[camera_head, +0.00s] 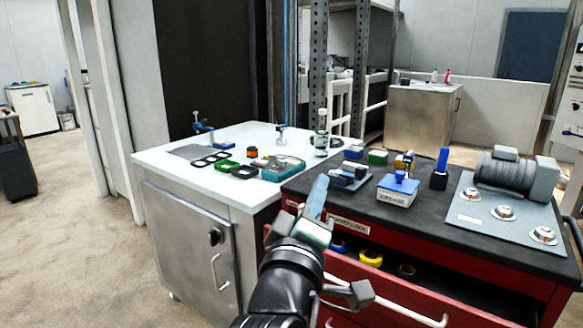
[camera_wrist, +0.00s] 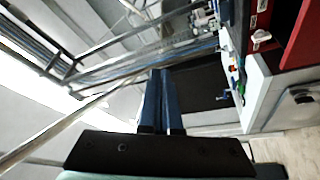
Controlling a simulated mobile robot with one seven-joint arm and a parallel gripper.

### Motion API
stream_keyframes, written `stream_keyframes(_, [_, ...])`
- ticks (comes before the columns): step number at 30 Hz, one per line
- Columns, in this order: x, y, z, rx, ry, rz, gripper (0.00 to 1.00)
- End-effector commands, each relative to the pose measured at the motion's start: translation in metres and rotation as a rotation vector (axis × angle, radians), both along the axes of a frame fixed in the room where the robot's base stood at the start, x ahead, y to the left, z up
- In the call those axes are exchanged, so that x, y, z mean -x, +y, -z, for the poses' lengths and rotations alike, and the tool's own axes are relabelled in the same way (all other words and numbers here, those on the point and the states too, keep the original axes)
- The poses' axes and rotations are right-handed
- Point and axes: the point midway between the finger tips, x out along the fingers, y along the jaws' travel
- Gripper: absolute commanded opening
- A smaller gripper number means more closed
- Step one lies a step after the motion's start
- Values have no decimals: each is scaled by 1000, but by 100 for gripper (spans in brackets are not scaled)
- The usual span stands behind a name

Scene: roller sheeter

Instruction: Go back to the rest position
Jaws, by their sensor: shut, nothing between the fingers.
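My gripper (camera_head: 318,195) rises from the bottom middle of the head view, in front of the gap between the white-topped cabinet and the red tool cart. Its fingers point upward. In the wrist view the two dark blue fingers (camera_wrist: 160,100) lie together with nothing visible between them. The gripper appears apart from the objects on both tops.
The white-topped cabinet (camera_head: 155,157) holds small trays and clamps. The red cart (camera_head: 375,300) has a black top with blocks, a motor and a dial plate, and an open drawer (camera_head: 470,293) with tape rolls. Open floor (camera_head: 75,240) lies to the left.

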Motion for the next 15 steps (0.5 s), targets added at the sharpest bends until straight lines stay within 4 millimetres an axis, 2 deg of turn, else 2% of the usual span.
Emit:
stream_keyframes(1, [18, 4, -38, -129, -115, -69, 0])
stream_keyframes(3, [45, 11, -83, -308, -257, -185, 0])
stream_keyframes(6, [90, 20, -138, -528, -430, -363, 0])
stream_keyframes(9, [139, 29, -183, -710, -571, -554, 0])
stream_keyframes(13, [208, 40, -228, -902, -707, -816, 0])
stream_keyframes(15, [197, 40, -258, -897, -688, -792, 0])
